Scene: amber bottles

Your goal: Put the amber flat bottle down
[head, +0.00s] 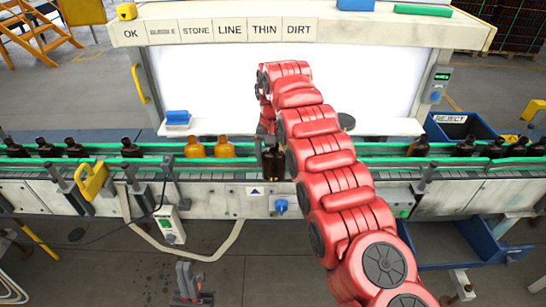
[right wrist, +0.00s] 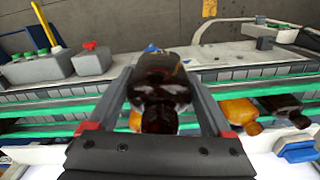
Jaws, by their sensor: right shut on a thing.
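The amber flat bottle (head: 273,162), very dark brown, is at the conveyor's near side in the head view, partly hidden by my right arm. In the right wrist view the bottle (right wrist: 160,82) fills the space between the two fingers, neck toward the camera. My right gripper (right wrist: 158,105) is shut on it. I cannot tell whether its base touches anything. My left gripper (head: 190,284) hangs low in front of the conveyor, away from the bottles; its finger gap is unclear.
The conveyor (head: 240,190) has green rails (head: 330,160). Two orange bottles (head: 224,147) stand left of the held one, dark bottles (head: 130,148) further left and right. A lit inspection panel (head: 220,80) stands behind. A blue reject bin (head: 462,128) is at right.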

